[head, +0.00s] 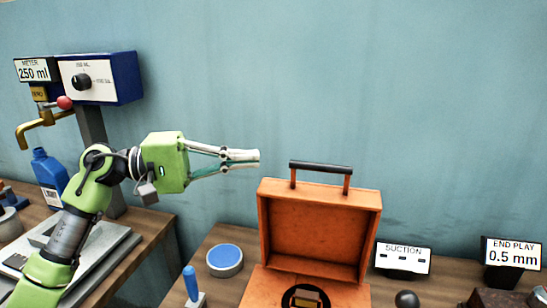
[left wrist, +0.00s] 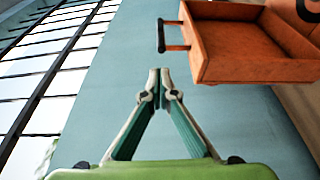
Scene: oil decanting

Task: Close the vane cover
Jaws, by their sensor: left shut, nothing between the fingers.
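The vane cover (head: 315,237) is an orange, box-like lid with a dark bar handle (head: 320,167) on its top edge. It stands open, upright, at the back of an orange housing (head: 259,290), with its hollow inside facing me. In the housing's opening a dark round part shows, cut off by the frame's bottom edge. My left gripper (head: 256,157) is shut and empty, pointing right, left of the handle and near its height. In the left wrist view the cover (left wrist: 250,50) and handle (left wrist: 162,36) are beyond the shut fingertips (left wrist: 160,74), apart from them. My right gripper is out of view.
A blue-lidded round container (head: 225,257) and a blue-handled tool (head: 191,285) are left of the housing. A suction display (head: 403,257) and an end play display (head: 511,254) stand right. A meter stand (head: 97,82) and a blue bottle (head: 50,175) are far left. A gap separates the two benches.

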